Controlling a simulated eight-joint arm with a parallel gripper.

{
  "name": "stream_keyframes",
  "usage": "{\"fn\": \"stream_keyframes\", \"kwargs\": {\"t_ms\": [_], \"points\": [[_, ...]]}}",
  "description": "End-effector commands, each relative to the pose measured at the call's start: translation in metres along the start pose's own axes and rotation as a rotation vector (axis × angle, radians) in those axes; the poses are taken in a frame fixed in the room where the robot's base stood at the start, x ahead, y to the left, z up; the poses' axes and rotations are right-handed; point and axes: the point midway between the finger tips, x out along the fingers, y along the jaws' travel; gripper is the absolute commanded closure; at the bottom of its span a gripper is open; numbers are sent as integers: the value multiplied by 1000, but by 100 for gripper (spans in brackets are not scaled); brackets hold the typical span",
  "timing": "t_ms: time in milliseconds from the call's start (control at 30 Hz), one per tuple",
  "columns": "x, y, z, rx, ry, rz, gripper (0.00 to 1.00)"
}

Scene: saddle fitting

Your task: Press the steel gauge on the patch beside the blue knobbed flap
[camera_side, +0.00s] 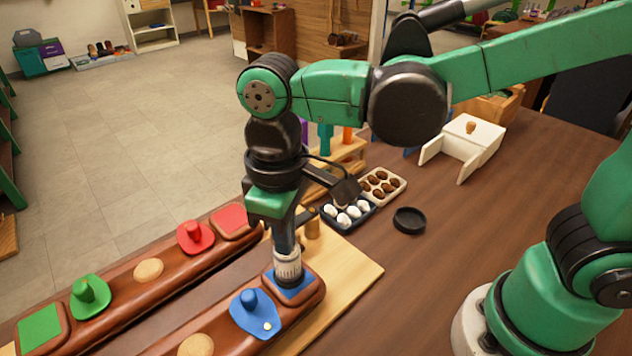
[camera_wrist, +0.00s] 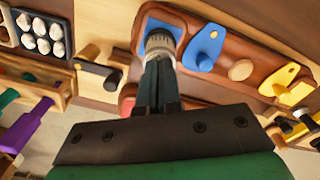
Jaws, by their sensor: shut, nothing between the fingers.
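The steel gauge (camera_side: 288,266) stands upright on the blue patch (camera_side: 297,289) at the end of the near saddle, and it also shows in the wrist view (camera_wrist: 160,40). The blue flap (camera_side: 252,319) with its round knob lies beside the patch; in the wrist view the flap (camera_wrist: 206,47) is just right of the gauge. My gripper (camera_side: 286,246) is shut and points down at the top of the gauge. In the wrist view its closed fingers (camera_wrist: 159,62) meet or nearly meet the gauge top; I cannot tell if they touch.
The far saddle (camera_side: 165,270) carries red and green knobbed flaps. A yellow flap (camera_wrist: 290,88) shows in the wrist view. Egg trays (camera_side: 348,215), a black dish (camera_side: 409,220) and a white box (camera_side: 470,140) stand behind. The brown tabletop right of the board is clear.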

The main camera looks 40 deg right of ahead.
Motion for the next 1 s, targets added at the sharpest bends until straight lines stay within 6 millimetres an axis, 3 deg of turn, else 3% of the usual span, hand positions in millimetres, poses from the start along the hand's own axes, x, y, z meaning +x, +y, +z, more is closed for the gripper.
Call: {"fn": "stream_keyframes", "kwargs": {"t_ms": [333,1000], "points": [[-2,0,0,0,4,1,100],[-46,0,0,0,1,0,100]]}}
